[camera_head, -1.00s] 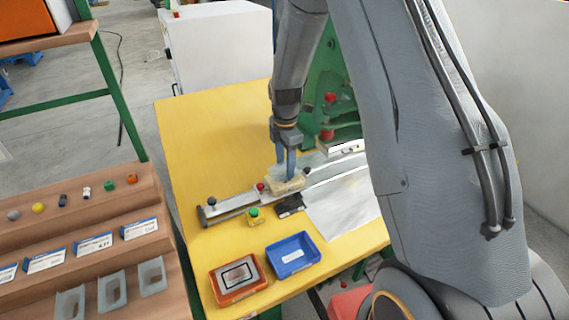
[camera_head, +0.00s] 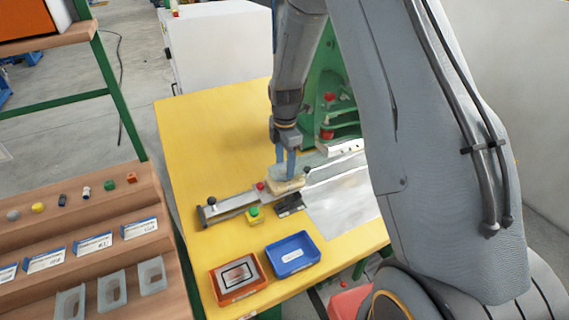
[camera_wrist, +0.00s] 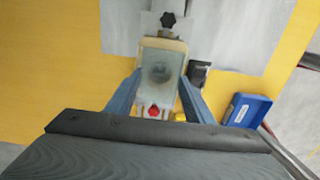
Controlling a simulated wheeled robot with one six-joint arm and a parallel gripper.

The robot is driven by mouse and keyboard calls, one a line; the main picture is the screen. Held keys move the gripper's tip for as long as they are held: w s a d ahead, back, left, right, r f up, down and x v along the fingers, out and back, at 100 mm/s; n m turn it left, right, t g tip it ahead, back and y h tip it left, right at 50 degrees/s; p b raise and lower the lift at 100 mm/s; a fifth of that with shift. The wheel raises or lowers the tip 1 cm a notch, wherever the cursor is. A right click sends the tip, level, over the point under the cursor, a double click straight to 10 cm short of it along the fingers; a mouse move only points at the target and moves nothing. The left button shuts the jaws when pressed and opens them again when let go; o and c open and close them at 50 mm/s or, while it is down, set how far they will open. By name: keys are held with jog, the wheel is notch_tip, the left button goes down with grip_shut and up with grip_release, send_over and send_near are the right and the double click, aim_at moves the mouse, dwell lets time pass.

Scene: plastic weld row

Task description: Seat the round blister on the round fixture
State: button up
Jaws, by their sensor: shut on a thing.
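My gripper (camera_head: 285,170) is shut on a clear, pale blister (camera_head: 281,172) directly over the cream fixture (camera_head: 287,187). In the wrist view, the two blue fingers of my gripper (camera_wrist: 160,83) flank the blister (camera_wrist: 160,66). The rectangular cream rim of the fixture (camera_wrist: 165,43) shows around it, with a dark round shape in the middle seen through the clear plastic. The blister looks roughly lined up with the fixture. I cannot tell whether it touches or sits just above it.
The fixture is on a metal slide rail (camera_head: 228,205) on the yellow table (camera_head: 205,130). A red knob (camera_head: 260,186), a green button box (camera_head: 254,214), a blue tray (camera_head: 293,254) and an orange tray (camera_head: 237,277) are nearby. A green press (camera_head: 328,80) stands behind. More blisters (camera_head: 112,290) lie on the left rack.

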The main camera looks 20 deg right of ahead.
jog(key=shift+f+b, duration=0.55)
jog(key=shift+f, duration=0.7)
dwell(0.3)
jog(key=o, duration=1)
jog(key=shift+c, duration=0.2)
jog(key=shift+c, duration=0.6)
jog(key=c, duration=0.3)
jog(key=shift+c, duration=0.2)
notch_tip(320, 180, up, 7)
jog(key=p, duration=0.4)
